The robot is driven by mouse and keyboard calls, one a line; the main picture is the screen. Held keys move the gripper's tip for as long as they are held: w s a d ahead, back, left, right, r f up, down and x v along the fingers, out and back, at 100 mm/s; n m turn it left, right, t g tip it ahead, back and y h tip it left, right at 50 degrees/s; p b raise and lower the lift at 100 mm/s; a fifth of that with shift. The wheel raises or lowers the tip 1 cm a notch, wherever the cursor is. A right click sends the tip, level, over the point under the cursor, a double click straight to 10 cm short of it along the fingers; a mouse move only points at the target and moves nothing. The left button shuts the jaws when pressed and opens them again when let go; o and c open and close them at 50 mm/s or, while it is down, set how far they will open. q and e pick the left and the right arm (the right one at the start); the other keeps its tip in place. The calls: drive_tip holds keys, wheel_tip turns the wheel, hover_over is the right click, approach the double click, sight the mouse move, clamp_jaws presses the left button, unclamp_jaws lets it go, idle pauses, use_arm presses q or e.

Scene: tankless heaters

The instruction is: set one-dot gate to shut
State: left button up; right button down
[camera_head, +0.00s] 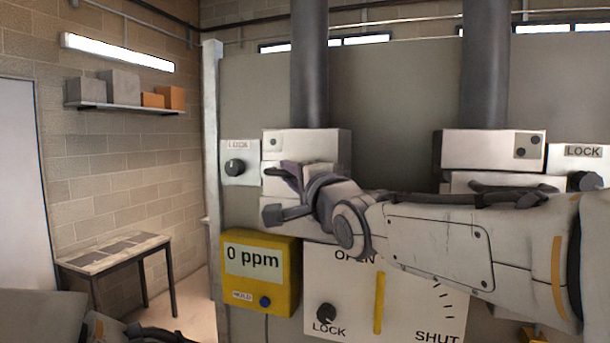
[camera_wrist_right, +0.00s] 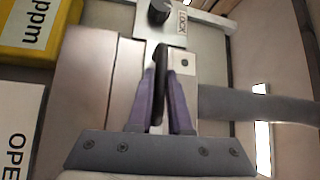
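The one-dot gate (camera_head: 315,143) is a pale box at the left of the grey panel, below a dark vertical pipe. A single dark dot marks its front plate, which also shows in the right wrist view (camera_wrist_right: 183,62). My right gripper (camera_head: 288,175) is at the front of this gate, and my wrist hides part of it. In the right wrist view, its purple fingers (camera_wrist_right: 161,78) stand on either side of a dark handle (camera_wrist_right: 160,58) and look closed on it.
A two-dot gate (camera_head: 480,149) is at the right. A LOCK knob (camera_head: 235,167) sits left of the one-dot gate. Below are a yellow meter (camera_head: 285,285) reading 0 ppm and a white OPEN/SHUT plate (camera_head: 345,290) with a yellow bar. A table (camera_head: 112,250) stands at the left.

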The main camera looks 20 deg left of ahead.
drive_tip(key=c, duration=0.9)
unclamp_jaws()
drive_tip(key=shift+w+a+f, duration=0.1)
drive_tip(key=shift+w, duration=0.05)
drive_tip(key=shift+o, duration=0.3)
drive_tip(key=shift+a, duration=0.2)
drive_tip(key=shift+s+d+b, duration=0.15)
drive_tip(key=shift+s+b, duration=0.15)
drive_tip(key=shift+s, duration=0.1)
drive_tip(key=b+v, duration=0.4)
drive_tip(key=v, duration=0.6)
drive_tip(key=shift+w, duration=0.15)
